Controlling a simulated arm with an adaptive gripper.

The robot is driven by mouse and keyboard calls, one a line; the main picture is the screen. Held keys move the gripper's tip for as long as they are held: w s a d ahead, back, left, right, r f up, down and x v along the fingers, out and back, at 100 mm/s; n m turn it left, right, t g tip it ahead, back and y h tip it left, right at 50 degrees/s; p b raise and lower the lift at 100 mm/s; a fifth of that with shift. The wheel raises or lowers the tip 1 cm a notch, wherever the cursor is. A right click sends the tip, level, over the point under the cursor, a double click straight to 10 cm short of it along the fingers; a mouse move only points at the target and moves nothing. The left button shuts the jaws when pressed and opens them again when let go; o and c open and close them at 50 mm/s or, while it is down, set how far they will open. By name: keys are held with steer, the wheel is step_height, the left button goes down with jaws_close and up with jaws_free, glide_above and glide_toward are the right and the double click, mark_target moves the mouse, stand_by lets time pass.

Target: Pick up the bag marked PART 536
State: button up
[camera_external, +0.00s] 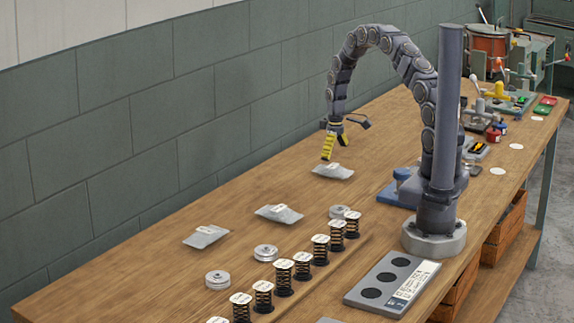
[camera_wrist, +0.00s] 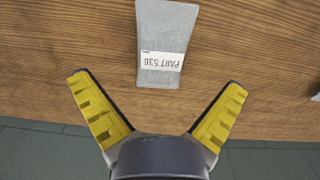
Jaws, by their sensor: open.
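A grey bag (camera_wrist: 166,28) labelled PART 536 lies flat on the wooden bench in the wrist view, its label upside down. It sits beyond my gripper (camera_wrist: 157,82), between the lines of the two spread yellow fingers and apart from them. In the external view my gripper (camera_external: 329,150) hangs open and empty just above a grey bag (camera_external: 334,173), the farthest of three along the wall side. The other two bags (camera_external: 279,213) (camera_external: 205,236) lie nearer the camera. Their labels are too small to read.
Several black springs with white tops (camera_external: 284,276) stand in a row right of the bags, with metal discs (camera_external: 266,252) beside them. A grey tray with three round holes (camera_external: 394,284) lies near my base. Bare wood surrounds the bags; the wall (camera_external: 150,120) runs behind.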

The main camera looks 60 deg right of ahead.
mark_target(333, 166)
step_height(333, 166, down, 5)
steer(key=shift+w+a+f, duration=0.1)
steer(key=shift+w, duration=0.05)
steer(key=c, duration=1.2)
